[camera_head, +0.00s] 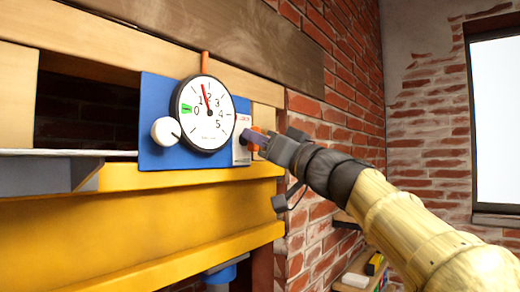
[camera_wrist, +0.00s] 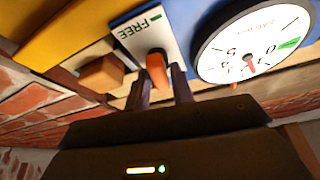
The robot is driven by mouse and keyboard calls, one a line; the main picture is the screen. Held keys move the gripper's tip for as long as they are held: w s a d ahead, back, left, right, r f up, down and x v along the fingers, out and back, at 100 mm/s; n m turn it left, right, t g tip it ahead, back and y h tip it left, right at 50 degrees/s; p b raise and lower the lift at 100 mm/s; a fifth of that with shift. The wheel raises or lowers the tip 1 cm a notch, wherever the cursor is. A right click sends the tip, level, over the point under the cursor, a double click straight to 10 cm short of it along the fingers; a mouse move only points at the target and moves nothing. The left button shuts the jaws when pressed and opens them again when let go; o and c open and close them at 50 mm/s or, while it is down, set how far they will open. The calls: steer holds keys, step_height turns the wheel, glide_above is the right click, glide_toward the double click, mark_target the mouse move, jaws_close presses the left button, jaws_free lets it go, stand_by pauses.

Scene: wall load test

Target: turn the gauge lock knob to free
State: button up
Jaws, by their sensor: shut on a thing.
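The orange gauge lock knob (camera_wrist: 156,66) stands on a white plate (camera_wrist: 146,37) marked FREE with a green bar. In the head view the plate (camera_head: 241,146) is at the right edge of the blue panel (camera_head: 156,94), with small red lettering near its top. My gripper (camera_wrist: 160,76) is shut on the orange knob, with a dark finger on each side; it also shows in the head view (camera_head: 256,140). The round white gauge (camera_head: 207,125) has its red needle pointing up near 1 and 2, away from the green mark. The knob's exact angle is hard to tell.
A white round knob (camera_head: 164,131) sits left of the gauge. A yellow beam (camera_head: 140,205) runs below the panel and wooden boards (camera_head: 110,45) above. A brick wall (camera_head: 338,105) is behind my arm. A small wooden block (camera_wrist: 101,73) is near the plate. A shelf (camera_head: 357,272) stands low down.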

steer(key=shift+m+h+p, duration=0.8)
steer(key=shift+m+h, duration=0.45)
steer(key=shift+m, duration=1.9)
steer(key=shift+m+h+p, duration=0.8)
steer(key=shift+m+h, duration=0.4)
steer(key=shift+m, duration=2)
steer(key=shift+m+h+p, duration=0.8)
steer(key=shift+m+h, duration=0.45)
steer(key=shift+m, duration=1.9)
steer(key=o, duration=0.8)
steer(key=shift+s, duration=0.1)
